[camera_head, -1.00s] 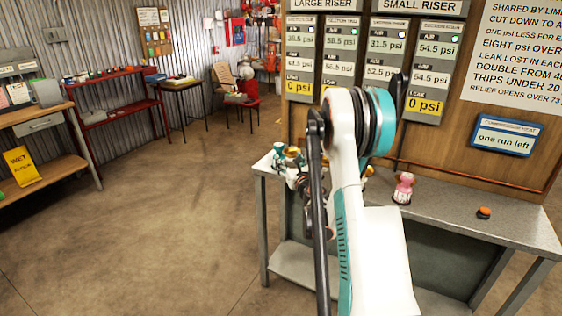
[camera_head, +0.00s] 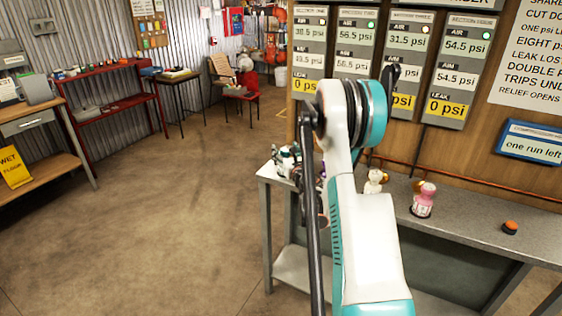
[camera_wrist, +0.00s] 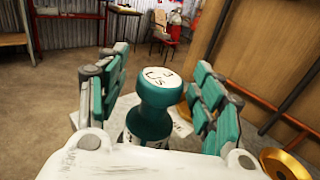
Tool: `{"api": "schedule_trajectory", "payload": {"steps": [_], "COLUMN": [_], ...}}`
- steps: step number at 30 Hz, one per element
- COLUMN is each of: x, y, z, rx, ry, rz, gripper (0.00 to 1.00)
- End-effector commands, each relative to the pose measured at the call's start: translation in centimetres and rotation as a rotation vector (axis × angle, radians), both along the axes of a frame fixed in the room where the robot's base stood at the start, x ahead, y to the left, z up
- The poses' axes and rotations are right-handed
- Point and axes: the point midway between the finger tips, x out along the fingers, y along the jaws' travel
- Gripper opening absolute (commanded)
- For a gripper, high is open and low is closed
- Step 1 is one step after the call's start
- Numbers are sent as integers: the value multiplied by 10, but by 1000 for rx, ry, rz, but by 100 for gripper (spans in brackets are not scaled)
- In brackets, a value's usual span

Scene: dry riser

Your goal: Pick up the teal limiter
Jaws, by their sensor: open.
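The teal limiter (camera_wrist: 152,105) stands upright in the wrist view, with a pale marked disc on its top. My gripper (camera_wrist: 160,92) is open, with one teal finger on each side of the limiter. Gaps show between the limiter and the fingers. The limiter's base is partly hidden by my gripper's white body. In the head view my arm covers most of the gripper and the limiter cannot be made out with certainty.
A grey workbench (camera_head: 469,226) bears a pink fitting (camera_head: 424,200), a white and brass fitting (camera_head: 375,182) and an orange-topped piece (camera_head: 510,228). A brass round part (camera_wrist: 285,163) lies right of my gripper. The wooden gauge panel (camera_head: 450,150) rises behind. Open floor lies left.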

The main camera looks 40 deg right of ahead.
Motion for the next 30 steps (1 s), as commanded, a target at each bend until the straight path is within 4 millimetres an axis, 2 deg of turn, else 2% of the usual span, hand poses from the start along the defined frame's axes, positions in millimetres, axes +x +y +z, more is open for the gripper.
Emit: {"api": "schedule_trajectory", "payload": {"steps": [7, 8, 15, 25, 30], "x": [0, 0, 0, 0, 0], "y": [-1, -1, -1, -1, -1], "z": [0, 0, 0, 1, 10], "rx": [0, 0, 0, 0, 0], "ry": [0, 0, 0, 0, 0], "rz": [-1, -1, -1, -1, -1], "gripper": [61, 56, 2, 0, 0]}}
